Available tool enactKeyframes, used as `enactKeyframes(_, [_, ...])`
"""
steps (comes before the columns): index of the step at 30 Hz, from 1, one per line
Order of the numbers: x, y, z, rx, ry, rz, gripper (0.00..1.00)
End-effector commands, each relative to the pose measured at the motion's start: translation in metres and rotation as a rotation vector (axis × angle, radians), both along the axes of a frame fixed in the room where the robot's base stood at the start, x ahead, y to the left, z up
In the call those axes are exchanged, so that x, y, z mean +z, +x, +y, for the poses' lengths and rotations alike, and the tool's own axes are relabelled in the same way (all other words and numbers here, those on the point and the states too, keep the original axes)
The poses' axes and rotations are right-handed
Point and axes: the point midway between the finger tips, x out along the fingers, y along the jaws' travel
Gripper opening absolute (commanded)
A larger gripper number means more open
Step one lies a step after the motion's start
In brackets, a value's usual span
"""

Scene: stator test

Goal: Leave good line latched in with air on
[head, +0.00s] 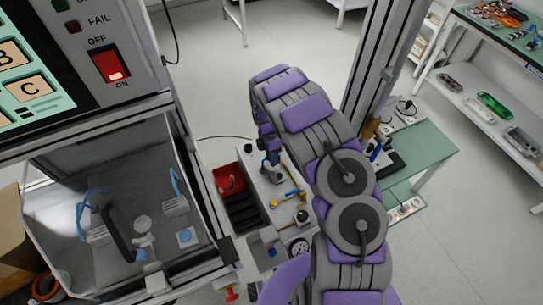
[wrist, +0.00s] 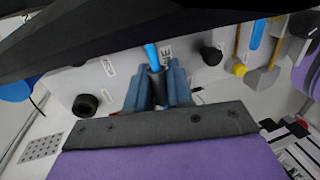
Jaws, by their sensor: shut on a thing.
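In the wrist view my gripper (wrist: 158,70) is shut on a dark collar at the end of a bright blue air line (wrist: 151,52). The fingers point at a pale panel (wrist: 118,70) with a partly hidden label beside them. I cannot tell whether the line is seated in a port. In the head view my gripper (head: 270,160) is at the far end of the pale bench panel (head: 268,185), with a yellow lever (head: 290,197) nearer me.
A red bin (head: 228,177) and dark bins (head: 243,210) are left of the panel. A pressure gauge (head: 299,247) is at its near end. The test cabinet (head: 110,225) stands left, with a lit red switch (head: 110,65) above. A green-topped table (head: 420,150) is right.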

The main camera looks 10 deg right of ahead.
Motion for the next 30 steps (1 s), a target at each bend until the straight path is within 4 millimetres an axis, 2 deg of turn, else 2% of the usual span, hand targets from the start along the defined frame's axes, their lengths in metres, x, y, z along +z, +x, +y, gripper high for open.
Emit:
enactKeyframes(15, [-0.0072, -0.0007, 0.0001, 0.0, 0.0, 0.001, 0.0])
enactKeyframes(16, [-0.0074, -0.0005, 0.0, 0.0, 0.0, 0.001, 0.22])
enactKeyframes(25, [-0.0072, -0.0005, 0.0, 0.0, 0.0, 0.001, 0.51])
enactKeyframes(30, [-0.0071, -0.0003, -0.0001, 0.0, 0.0, 0.001, 0.51])
